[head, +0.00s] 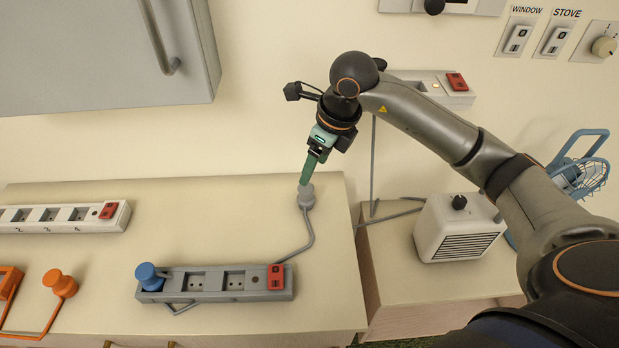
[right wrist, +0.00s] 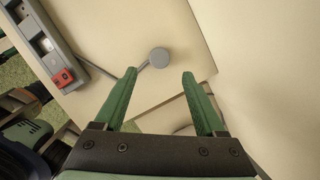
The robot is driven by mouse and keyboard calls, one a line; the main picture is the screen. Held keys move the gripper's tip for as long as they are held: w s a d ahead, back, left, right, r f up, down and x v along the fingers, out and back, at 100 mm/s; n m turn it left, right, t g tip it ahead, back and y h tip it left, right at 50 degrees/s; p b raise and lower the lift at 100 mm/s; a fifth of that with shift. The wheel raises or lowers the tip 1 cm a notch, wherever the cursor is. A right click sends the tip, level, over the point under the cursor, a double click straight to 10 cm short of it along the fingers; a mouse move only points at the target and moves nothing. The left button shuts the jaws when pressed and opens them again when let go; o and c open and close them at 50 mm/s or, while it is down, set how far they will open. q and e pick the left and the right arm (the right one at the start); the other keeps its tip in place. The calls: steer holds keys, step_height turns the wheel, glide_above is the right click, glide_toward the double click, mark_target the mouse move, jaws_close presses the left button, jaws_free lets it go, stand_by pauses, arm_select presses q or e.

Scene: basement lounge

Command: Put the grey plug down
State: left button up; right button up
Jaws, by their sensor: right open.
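The grey plug (head: 306,196) rests upright on the tabletop near its back right corner, with its grey cord running down toward the grey power strip (head: 210,293). My right gripper (head: 309,172) is directly above the plug in the head view. In the right wrist view, the plug (right wrist: 159,57) sits beyond and between the spread green fingertips (right wrist: 160,73), which are open and hold nothing. The grey strip (right wrist: 45,42) shows at the upper left there.
A blue plug (head: 149,275) sits in the grey strip, which has a red switch (head: 276,277). A white strip (head: 64,217) and an orange plug (head: 60,283) are to the left. A white heater (head: 457,228) and blue fan (head: 578,170) stand right. A grey cabinet (head: 105,55) hangs above.

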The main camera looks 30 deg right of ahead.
steer(key=shift+v, duration=1.6)
steer(key=shift+o, duration=0.3)
steer(key=o, duration=0.4)
